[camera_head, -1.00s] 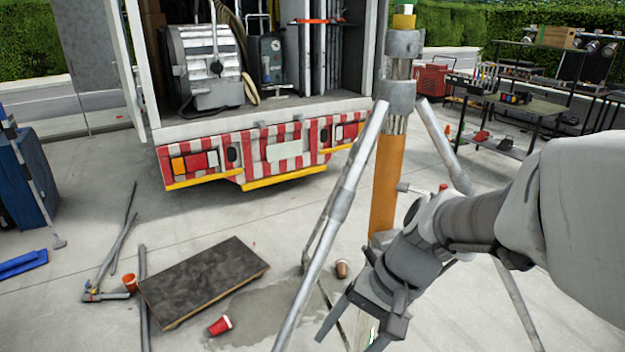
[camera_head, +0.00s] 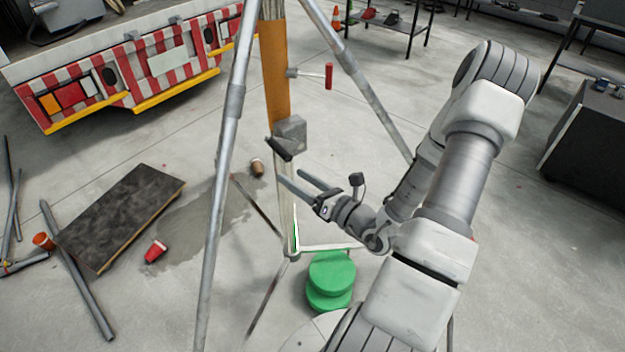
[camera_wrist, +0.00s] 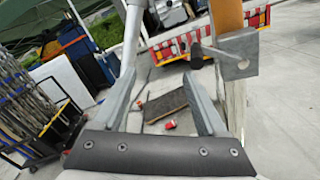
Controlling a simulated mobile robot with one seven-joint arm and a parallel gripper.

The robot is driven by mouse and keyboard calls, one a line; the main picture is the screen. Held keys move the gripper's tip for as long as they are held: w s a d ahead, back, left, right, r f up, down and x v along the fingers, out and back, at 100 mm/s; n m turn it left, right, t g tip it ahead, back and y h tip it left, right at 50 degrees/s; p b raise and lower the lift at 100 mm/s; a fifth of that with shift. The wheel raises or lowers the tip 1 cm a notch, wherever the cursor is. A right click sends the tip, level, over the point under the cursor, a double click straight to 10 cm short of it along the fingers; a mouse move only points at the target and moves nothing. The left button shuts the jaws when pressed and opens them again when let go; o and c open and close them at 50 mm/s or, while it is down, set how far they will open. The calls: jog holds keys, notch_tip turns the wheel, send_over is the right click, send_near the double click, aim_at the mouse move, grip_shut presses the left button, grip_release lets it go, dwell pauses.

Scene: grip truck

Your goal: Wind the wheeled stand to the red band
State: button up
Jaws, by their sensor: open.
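The stand's orange column (camera_head: 274,75) rises between silver legs (camera_head: 226,150) in the head view; its top is out of frame. A crank (camera_head: 308,74) with a red grip (camera_head: 328,76) sticks out to the right of the column. A grey block (camera_head: 290,135) sits on the column below the crank. My gripper (camera_head: 292,178) is open and empty, below the block and the crank, apart from the red grip. In the wrist view the open fingers (camera_wrist: 161,80) show the block (camera_wrist: 237,56) and orange column (camera_wrist: 227,18) at upper right. I cannot make out a red band.
Green round weights (camera_head: 331,280) lie at the stand's foot. A dark board (camera_head: 120,215), a red cup (camera_head: 155,251) and metal poles (camera_head: 75,270) lie on the floor at left. A truck's striped tail (camera_head: 130,65) is at upper left. Floor right of the stand is partly clear.

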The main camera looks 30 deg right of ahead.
aim_at(282, 152)
jog(key=d+f+m+h, duration=0.3)
jog(key=d+m+h, duration=0.1)
jog(key=shift+t, duration=0.3)
jog(key=w, duration=0.4)
jog(key=w+a, duration=0.1)
jog(key=w, duration=0.3)
jog(key=w+a, duration=0.1)
jog(key=w, duration=0.4)
jog(key=shift+w+r, duration=0.1)
